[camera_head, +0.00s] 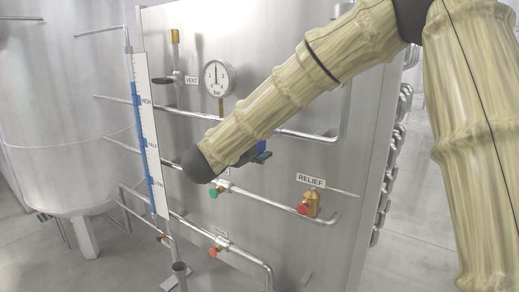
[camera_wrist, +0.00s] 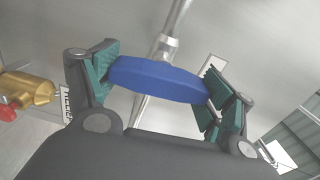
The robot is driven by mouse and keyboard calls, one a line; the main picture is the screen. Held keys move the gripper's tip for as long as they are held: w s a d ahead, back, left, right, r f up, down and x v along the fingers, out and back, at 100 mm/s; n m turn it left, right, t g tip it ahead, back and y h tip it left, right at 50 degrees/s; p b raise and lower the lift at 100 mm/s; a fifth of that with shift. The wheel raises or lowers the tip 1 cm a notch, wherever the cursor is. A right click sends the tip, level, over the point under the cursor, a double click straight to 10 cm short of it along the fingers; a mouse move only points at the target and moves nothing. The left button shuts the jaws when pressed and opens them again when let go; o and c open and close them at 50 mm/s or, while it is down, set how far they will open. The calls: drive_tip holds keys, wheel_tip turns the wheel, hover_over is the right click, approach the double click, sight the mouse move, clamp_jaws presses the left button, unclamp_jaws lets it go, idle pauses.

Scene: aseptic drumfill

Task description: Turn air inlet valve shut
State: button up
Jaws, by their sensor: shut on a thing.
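A blue valve handle (camera_wrist: 158,80) sits on a metal pipe fitting (camera_wrist: 165,47) in the wrist view. My gripper (camera_wrist: 162,76) has its green-padded fingers at the two ends of the handle and is shut on it. In the head view my arm hides most of this valve; only a bit of blue (camera_head: 261,147) and a green finger pad (camera_head: 262,157) show past the arm. No label naming this valve as the air inlet is readable.
On the steel panel are a gauge (camera_head: 218,77), a black-handled vent valve (camera_head: 163,81), a green-knobbed valve (camera_head: 214,192), the brass relief valve (camera_head: 312,204) with a red knob, and a lower red-knobbed valve (camera_head: 214,252). A level scale (camera_head: 150,135) stands at left.

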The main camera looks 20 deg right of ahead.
drive_tip(key=shift+f+m+b, duration=0.1)
drive_tip(key=shift+m+b, duration=0.4)
drive_tip(key=shift+b, duration=0.2)
drive_tip(key=o, duration=0.9)
drive_tip(key=shift+d, duration=0.15)
drive_tip(key=shift+o, duration=0.2)
drive_tip(key=shift+s, duration=0.1)
drive_tip(key=v, duration=1.2)
